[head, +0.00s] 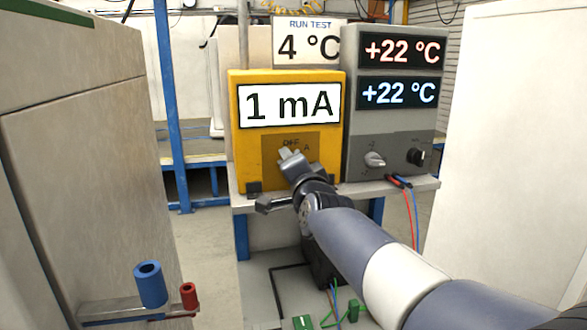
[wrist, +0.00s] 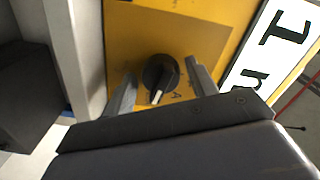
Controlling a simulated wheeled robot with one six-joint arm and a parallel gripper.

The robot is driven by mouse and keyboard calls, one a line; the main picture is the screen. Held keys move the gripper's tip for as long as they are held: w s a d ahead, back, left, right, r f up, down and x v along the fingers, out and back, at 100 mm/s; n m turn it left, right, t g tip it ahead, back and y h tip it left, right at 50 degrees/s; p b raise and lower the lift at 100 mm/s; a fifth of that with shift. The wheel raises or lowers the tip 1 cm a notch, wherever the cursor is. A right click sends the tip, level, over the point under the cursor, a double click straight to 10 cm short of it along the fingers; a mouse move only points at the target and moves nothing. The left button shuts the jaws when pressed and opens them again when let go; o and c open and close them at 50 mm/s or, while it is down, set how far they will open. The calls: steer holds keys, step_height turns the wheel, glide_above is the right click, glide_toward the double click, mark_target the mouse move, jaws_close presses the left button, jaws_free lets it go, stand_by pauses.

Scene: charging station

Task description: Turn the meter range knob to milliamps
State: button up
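The yellow meter (head: 240,130) stands on the bench, and its white display (head: 289,105) reads "1 mA". My gripper (head: 290,154) is in front of the lower panel, just below the "OFF" and "A" marks, and hides the knob in the head view. In the wrist view the round black range knob (wrist: 161,72) lies between my two open fingers, with visible gaps on both sides. Its white pointer aims toward the bottom of that picture, close to a small "A" mark. The full label at the pointer is too small to read.
A grey unit (head: 393,112) with two "+22 °C" displays and two knobs stands right of the meter. Red and blue leads hang from the bench (head: 420,183) there. A blue cylinder (head: 150,287) and a red one (head: 188,296) sit at lower left. Pale panels flank both sides.

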steer(key=shift+o, duration=0.7)
steer(key=s+d, duration=0.2)
steer(key=s, duration=0.8)
steer(key=shift+s+p, duration=0.35)
steer(key=shift+w, duration=0.1)
steer(key=w, duration=0.3)
steer(key=w+a, duration=0.1)
steer(key=w, duration=0.3)
steer(key=w+a, duration=0.1)
steer(key=w, duration=0.2)
steer(key=shift+w+b, duration=0.25)
steer(key=shift+b, duration=0.05)
